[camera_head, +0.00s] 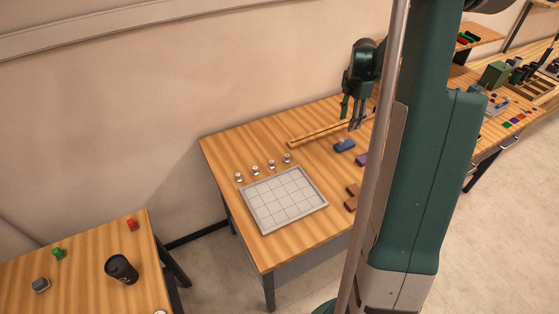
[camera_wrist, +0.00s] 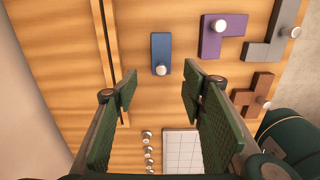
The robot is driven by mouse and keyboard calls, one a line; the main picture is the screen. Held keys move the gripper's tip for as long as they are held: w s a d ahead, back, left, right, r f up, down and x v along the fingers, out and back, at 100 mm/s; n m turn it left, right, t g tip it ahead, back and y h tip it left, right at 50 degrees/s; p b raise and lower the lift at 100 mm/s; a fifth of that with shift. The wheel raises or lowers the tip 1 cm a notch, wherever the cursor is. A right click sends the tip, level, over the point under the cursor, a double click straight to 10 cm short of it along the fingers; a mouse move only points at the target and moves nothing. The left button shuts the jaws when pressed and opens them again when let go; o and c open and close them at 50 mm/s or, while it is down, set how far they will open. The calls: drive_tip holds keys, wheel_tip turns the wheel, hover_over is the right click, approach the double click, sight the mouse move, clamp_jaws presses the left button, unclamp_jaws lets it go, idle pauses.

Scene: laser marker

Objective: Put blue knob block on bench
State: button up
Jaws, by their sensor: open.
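The blue knob block (camera_head: 344,145) lies on the wooden bench (camera_head: 225,157) near its back right, in the head view. In the wrist view the blue block (camera_wrist: 161,48) is an upright rectangle with a pale round knob at its lower end. My gripper (camera_head: 356,124) hangs above the bench, a little beyond the block. In the wrist view my gripper (camera_wrist: 158,85) has its two green fingers wide apart and nothing between them. The block shows ahead of the fingertips, roughly centred between them, and not touched.
A purple block (camera_wrist: 222,36), a grey block (camera_wrist: 275,38) and a brown block (camera_wrist: 252,95) lie right of the blue one. A wooden rail (camera_head: 318,132) runs along the back. A grid tray (camera_head: 283,198) and several small knobs (camera_head: 271,164) are nearer the left.

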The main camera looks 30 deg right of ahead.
drive_tip(key=s+a+r+m+t, duration=0.1)
drive_tip(key=s+a+r+m, duration=0.15)
drive_tip(key=a+r, duration=0.5)
drive_tip(key=s+a+r+m+t+h, duration=0.1)
drive_tip(key=a+r+m, duration=0.25)
drive_tip(key=a, duration=0.75)
drive_tip(key=s+a+r+m+t, duration=0.1)
drive_tip(key=s+a+r+m, duration=0.1)
drive_tip(key=a+r, duration=0.55)
drive_tip(key=s+a+f+m+t+y, duration=0.1)
drive_tip(key=s+a+m+t, duration=0.3)
drive_tip(key=s+a+m, duration=0.5)
drive_tip(key=shift+s+a+m, duration=0.3)
drive_tip(key=shift+s+a, duration=3.85)
drive_tip(key=shift+a, duration=1.9)
